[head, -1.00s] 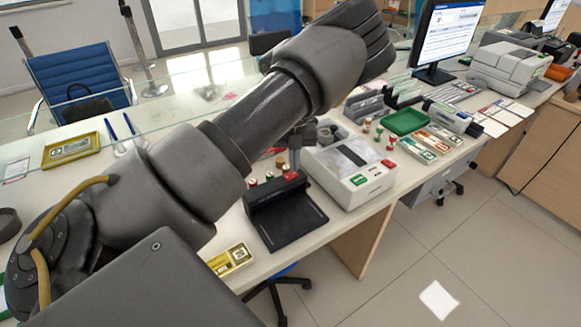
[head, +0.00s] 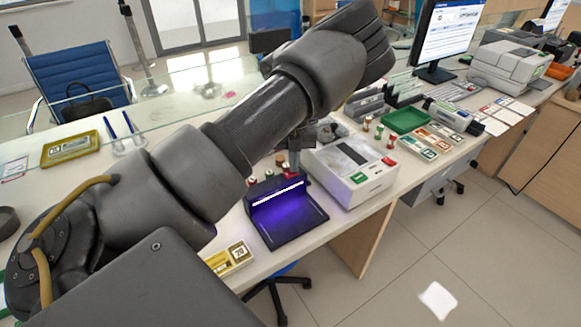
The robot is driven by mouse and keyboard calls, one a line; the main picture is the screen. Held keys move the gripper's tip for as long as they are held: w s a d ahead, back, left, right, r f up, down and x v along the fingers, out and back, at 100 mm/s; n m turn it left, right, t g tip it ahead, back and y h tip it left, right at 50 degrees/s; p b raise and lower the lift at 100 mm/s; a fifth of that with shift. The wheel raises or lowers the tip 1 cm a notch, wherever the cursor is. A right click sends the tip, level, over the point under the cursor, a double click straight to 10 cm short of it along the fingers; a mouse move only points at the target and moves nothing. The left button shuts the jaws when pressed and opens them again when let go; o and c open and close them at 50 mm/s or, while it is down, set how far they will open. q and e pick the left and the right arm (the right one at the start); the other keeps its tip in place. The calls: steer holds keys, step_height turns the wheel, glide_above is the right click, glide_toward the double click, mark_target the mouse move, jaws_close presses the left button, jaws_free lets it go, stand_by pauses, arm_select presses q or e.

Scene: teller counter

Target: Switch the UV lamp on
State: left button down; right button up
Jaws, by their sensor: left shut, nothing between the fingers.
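The UV lamp (head: 287,216) is a black unit with a flat base on the counter, left of the white machine. Its tube is lit as a bright white-violet strip, and purple light falls on its base. My left arm crosses the view and hides part of the counter. My right gripper is not in view.
The white machine (head: 352,178) with green and red buttons stands close to the lamp's right. Several stamps, a green tray (head: 405,121) and banknote bundles lie farther right. A yellow-banded bundle (head: 229,259) lies left of the lamp near the front edge.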

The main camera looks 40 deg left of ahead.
arm_select(q)
steer(key=shift+r, duration=0.1)
step_height(320, 180, up, 7)
steer(key=p, duration=0.5)
steer(key=shift+p, duration=0.35)
stand_by(0.3)
